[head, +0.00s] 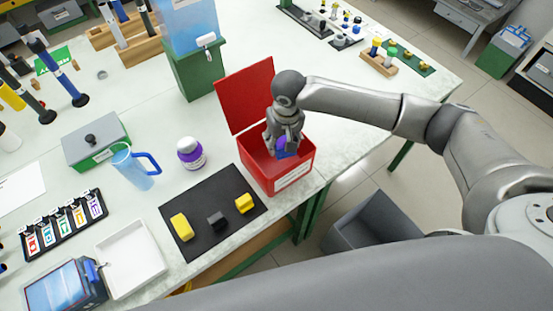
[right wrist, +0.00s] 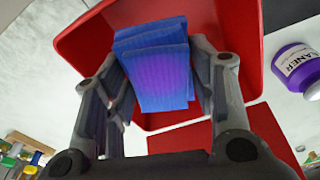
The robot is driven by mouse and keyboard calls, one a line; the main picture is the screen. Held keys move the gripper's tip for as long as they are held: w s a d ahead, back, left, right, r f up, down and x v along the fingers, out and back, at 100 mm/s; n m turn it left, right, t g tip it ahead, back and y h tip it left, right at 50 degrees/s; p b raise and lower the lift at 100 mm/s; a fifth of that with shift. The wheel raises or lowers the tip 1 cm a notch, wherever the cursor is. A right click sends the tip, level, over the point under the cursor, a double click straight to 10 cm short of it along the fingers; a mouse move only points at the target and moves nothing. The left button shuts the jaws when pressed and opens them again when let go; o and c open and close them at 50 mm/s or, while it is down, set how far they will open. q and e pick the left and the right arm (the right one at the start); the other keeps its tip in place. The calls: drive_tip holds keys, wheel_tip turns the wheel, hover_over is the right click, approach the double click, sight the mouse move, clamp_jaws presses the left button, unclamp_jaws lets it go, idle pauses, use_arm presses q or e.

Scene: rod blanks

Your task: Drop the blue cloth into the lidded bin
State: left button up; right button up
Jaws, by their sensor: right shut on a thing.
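The blue cloth (right wrist: 155,68) is a folded stack, held between the fingers of my right gripper (right wrist: 160,85) in the right wrist view. In the head view my right gripper (head: 284,148) hangs over the red lidded bin (head: 290,178), and the cloth (head: 286,151) shows below its fingers at the bin's opening. The bin's red lid (head: 246,95) stands open toward the back. The bin (right wrist: 243,45) also shows around and behind the cloth in the right wrist view. Whether the cloth touches the bin floor cannot be told. My left gripper is not in view.
A black mat (head: 205,235) with yellow and dark blocks lies left of the bin. A green-based blue dispenser (head: 196,70) stands behind the lid. The table's front edge is close to the bin.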

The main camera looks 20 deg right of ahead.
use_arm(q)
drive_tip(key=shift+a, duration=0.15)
use_arm(e)
drive_tip(key=o, duration=1)
drive_tip(key=r, duration=0.4)
drive_tip(key=s+r, duration=0.1)
drive_tip(key=r, duration=0.7)
drive_tip(key=shift+s, duration=0.2)
drive_tip(key=shift+f, duration=0.1)
